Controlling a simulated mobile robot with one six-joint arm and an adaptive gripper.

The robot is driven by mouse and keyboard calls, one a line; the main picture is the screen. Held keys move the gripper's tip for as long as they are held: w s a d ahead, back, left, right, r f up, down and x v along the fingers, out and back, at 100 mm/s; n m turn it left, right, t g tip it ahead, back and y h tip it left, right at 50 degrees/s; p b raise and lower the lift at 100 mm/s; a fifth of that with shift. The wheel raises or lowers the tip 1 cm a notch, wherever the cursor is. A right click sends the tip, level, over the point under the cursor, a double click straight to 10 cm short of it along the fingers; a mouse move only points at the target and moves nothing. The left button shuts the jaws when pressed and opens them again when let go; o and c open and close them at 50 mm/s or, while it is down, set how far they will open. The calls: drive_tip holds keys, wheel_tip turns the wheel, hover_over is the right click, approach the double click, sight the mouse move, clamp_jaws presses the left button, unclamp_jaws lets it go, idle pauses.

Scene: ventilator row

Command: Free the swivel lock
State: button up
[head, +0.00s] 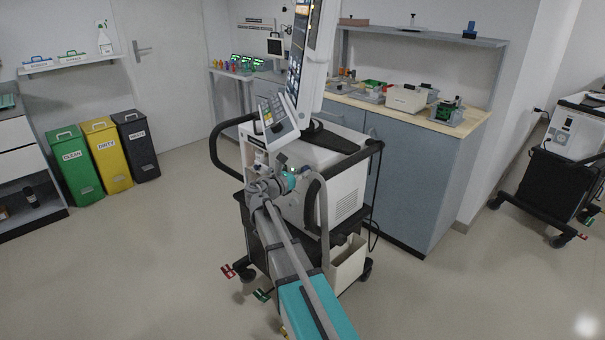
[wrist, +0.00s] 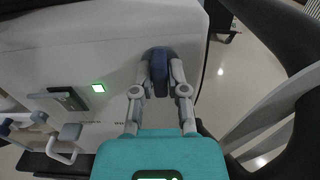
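The swivel lock appears to be the dark blue knob (wrist: 159,72) with a raised grip bar on the pale ventilator housing (wrist: 95,45), in the upper middle of the wrist view. My gripper (wrist: 161,76) reaches it with one grey finger on each side of the bar. The fingertips look closed against the bar, though the contact faces are partly hidden. In the head view the ventilator (head: 345,185) stands on its cart in the middle. My arm reaches its near side there, and the knob cannot be made out.
A lit green indicator (wrist: 98,88) and a dark latch-like part (wrist: 68,98) sit left of the knob. A black cart handle (head: 226,140) curves out at the left. A workbench (head: 455,118) stands behind the cart. Bins (head: 105,155) stand far left; the left floor is clear.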

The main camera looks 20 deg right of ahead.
drive_tip(key=o, duration=0.4)
drive_tip(key=shift+o, duration=0.2)
drive_tip(key=v, duration=1.2)
idle(0.4)
